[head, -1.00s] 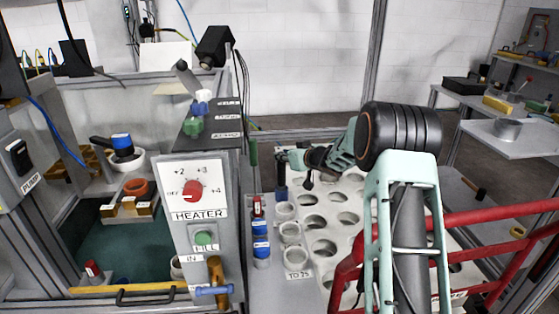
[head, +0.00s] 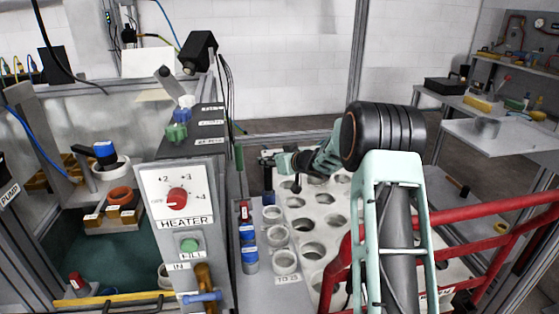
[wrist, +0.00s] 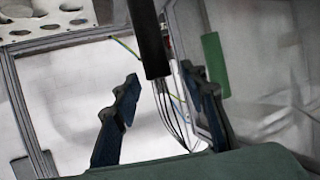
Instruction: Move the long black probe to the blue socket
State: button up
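The long black probe (head: 268,178) stands upright left of the white plate with round holes. Its lower end meets a small blue piece (head: 268,198) that looks like the blue socket; how deep it sits I cannot tell. In the wrist view the black probe (wrist: 148,38) comes in from the top edge, its blunt end near the fingertips. My gripper (head: 266,161) is at the probe's upper end. In the wrist view my gripper (wrist: 160,78) has its two dark blue fingers spread, with gaps on both sides of the probe.
A green rod (head: 240,158) stands close to the left; it also shows in the wrist view (wrist: 214,62). The heater box (head: 178,190) is left of it. The white holed plate (head: 323,215) lies right, with red rails (head: 460,214) beyond my arm.

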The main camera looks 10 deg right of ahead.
jog(key=p+v, duration=0.1)
jog(key=v, duration=1)
jog(key=shift+p, duration=0.35)
jog(key=shift+d, duration=0.1)
